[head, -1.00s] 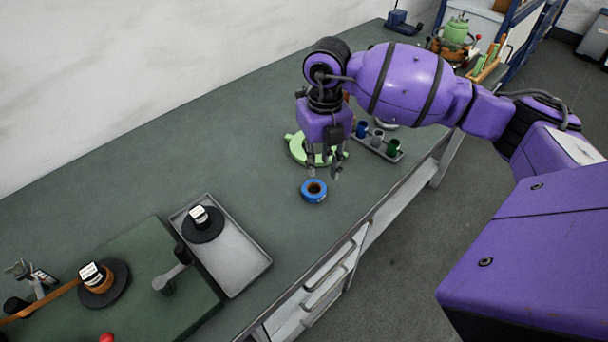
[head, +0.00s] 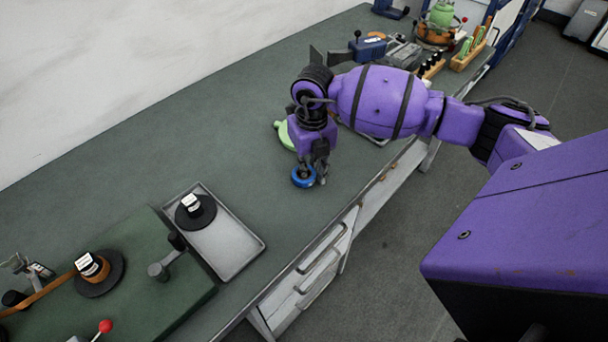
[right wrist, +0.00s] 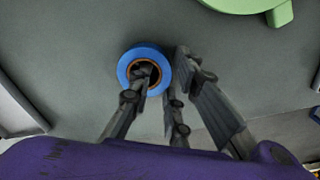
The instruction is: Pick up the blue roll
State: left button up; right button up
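The blue roll (head: 297,183), a ring with a brown core, lies flat on the grey-green bench top. It also shows in the right wrist view (right wrist: 124,70). My right gripper (head: 314,177) is low at the roll, pointing down. In the right wrist view, one finger of the gripper (right wrist: 165,68) overlaps the roll's centre hole and another is just outside its right side. The fingers are apart, with the right wall of the roll between them. Contact with the roll cannot be told. My left gripper is not in view.
A light green round object (head: 284,134) lies behind the gripper, partly hidden. A grey metal tray (head: 236,252) with a black spool (head: 196,212) is to the left. Tools and a green jar (head: 441,15) stand at the far end. The bench front edge is near the roll on the right.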

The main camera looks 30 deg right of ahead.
grip_shut()
jog(key=shift+r, duration=0.15)
jog(key=shift+r, duration=0.6)
jog(key=s+a+r, duration=0.9)
jog(key=a+r, duration=0.1)
jog(key=r, duration=0.1)
jog(key=shift+s+r, duration=0.3)
jog(key=shift+s, duration=0.05)
